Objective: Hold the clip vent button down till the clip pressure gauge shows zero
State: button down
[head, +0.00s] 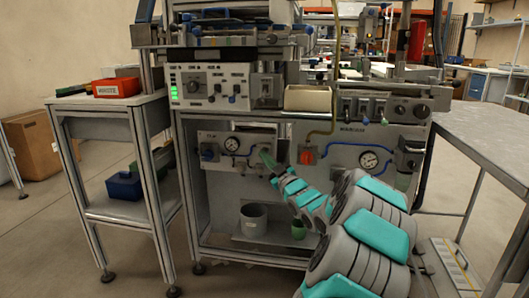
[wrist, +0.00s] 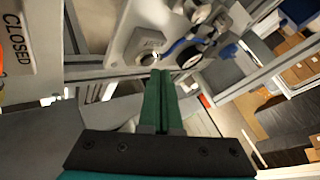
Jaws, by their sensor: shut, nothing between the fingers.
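My gripper (head: 266,156) is in front of the lower left panel (head: 212,136), with its green fingers shut together and nothing between them. In the wrist view the fingertips (wrist: 160,74) are just below a round button (wrist: 147,59) on a grey plate with a small label above it. I cannot tell whether they touch it. The button is hidden behind the fingers in the head view. A round white gauge (head: 231,144) sits on the same panel, left of my gripper. Its needle is too small to read.
A second gauge (head: 369,160) and an orange knob (head: 306,154) are on the panel to the right. Blue hoses (wrist: 182,45) run close beside the button. A grey bucket (head: 253,218) stands on the low shelf. A "CLOSED" sign (wrist: 18,44) is at the wrist view's left.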

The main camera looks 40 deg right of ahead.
jog(key=shift+w+d, duration=0.15)
jog(key=shift+d, duration=0.05)
jog(key=shift+w+d, duration=0.25)
jog(key=shift+d, duration=0.05)
dwell(0.8)
jog(key=shift+s+a, duration=0.1)
jog(key=shift+a, duration=0.05)
jog(key=shift+s+a+b, duration=0.4)
jog(key=shift+a+b, duration=0.05)
jog(key=shift+b, duration=0.2)
jog(key=shift+s+a, duration=0.1)
jog(key=shift+s+a+b, duration=1.55)
jog(key=shift+a+b, duration=0.25)
jog(key=shift+a, duration=0.05)
